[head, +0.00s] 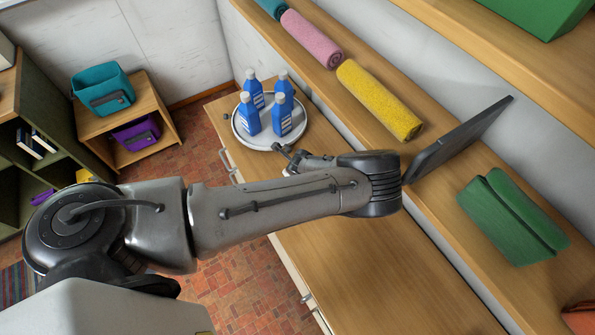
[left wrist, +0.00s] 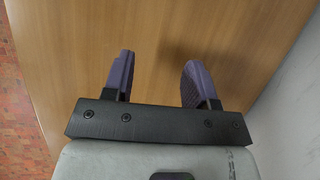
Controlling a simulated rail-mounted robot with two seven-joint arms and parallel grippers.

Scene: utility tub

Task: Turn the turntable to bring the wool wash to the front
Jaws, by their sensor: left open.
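A round pale turntable (head: 262,147) sits on the wooden counter, beyond my left arm. Several blue bottles with pale caps stand upright on it, among them a front-left bottle (head: 250,120) and a front-right bottle (head: 281,121). The white labels are too small to read, so I cannot tell which bottle is the wool wash. My left arm crosses the head view, and its hand is partly hidden behind the arm, close to the turntable's near side. In the left wrist view my left gripper (left wrist: 157,62) is open and empty above bare wood. My right gripper is out of view.
A shelf along the wall holds a pink roll (head: 312,38), a yellow roll (head: 378,100), a dark tilted panel (head: 460,140) and green folded cloth (head: 512,217). The near counter (head: 400,280) is clear. A stand (head: 140,110) with a teal bin (head: 102,88) is at left.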

